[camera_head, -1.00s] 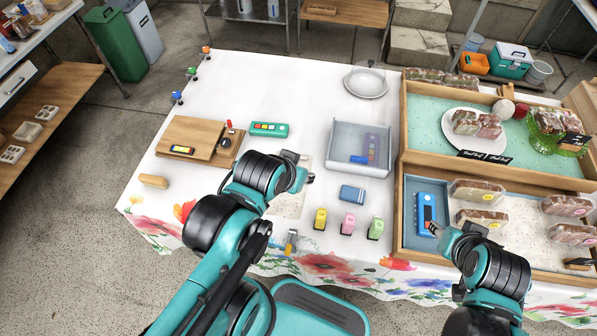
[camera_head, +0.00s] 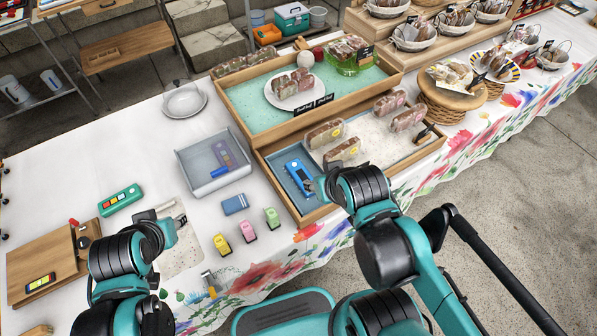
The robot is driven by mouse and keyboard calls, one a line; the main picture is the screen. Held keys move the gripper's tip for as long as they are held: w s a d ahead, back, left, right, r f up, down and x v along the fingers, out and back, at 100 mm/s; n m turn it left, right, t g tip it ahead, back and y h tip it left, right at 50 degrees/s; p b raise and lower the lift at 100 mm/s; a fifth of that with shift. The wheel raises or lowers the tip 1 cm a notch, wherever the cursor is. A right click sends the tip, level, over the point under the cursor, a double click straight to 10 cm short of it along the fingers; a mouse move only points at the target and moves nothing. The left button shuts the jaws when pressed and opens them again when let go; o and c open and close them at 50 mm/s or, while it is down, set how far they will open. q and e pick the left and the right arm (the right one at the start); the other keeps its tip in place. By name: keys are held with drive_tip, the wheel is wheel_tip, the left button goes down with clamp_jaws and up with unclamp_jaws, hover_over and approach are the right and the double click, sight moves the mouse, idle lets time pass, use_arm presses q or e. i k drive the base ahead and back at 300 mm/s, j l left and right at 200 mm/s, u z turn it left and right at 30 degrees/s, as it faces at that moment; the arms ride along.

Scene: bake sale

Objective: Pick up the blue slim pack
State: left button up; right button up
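Several blue items show, and I cannot tell for sure which is the slim pack. A flat blue pack with a dark panel (camera_head: 296,171) lies in the left compartment of the near wooden tray (camera_head: 287,205). My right gripper (camera_head: 316,187) is at its right near end; whether they touch is unclear, and its fingers are too small to read. A small blue block (camera_head: 235,204) lies on the white tablecloth. Another small blue item (camera_head: 219,172) lies in the clear grey bin (camera_head: 203,190). My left gripper (camera_head: 179,220) is over the table left of the small figures, its fingers unclear.
Yellow (camera_head: 222,244), pink (camera_head: 247,231) and green (camera_head: 272,218) small items stand in front of the blue block. A higher green-lined tray (camera_head: 250,112) stands behind. A plate (camera_head: 184,102) lies at back left.

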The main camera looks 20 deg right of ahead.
sight(297, 170)
drive_tip(key=l+u, duration=0.35)
drive_tip(key=l, duration=0.4)
drive_tip(key=l+u, duration=0.35)
drive_tip(key=l, duration=0.45)
drive_tip(key=k+l+u, duration=0.1)
drive_tip(key=l+u, duration=0.25)
drive_tip(key=l, duration=0.4)
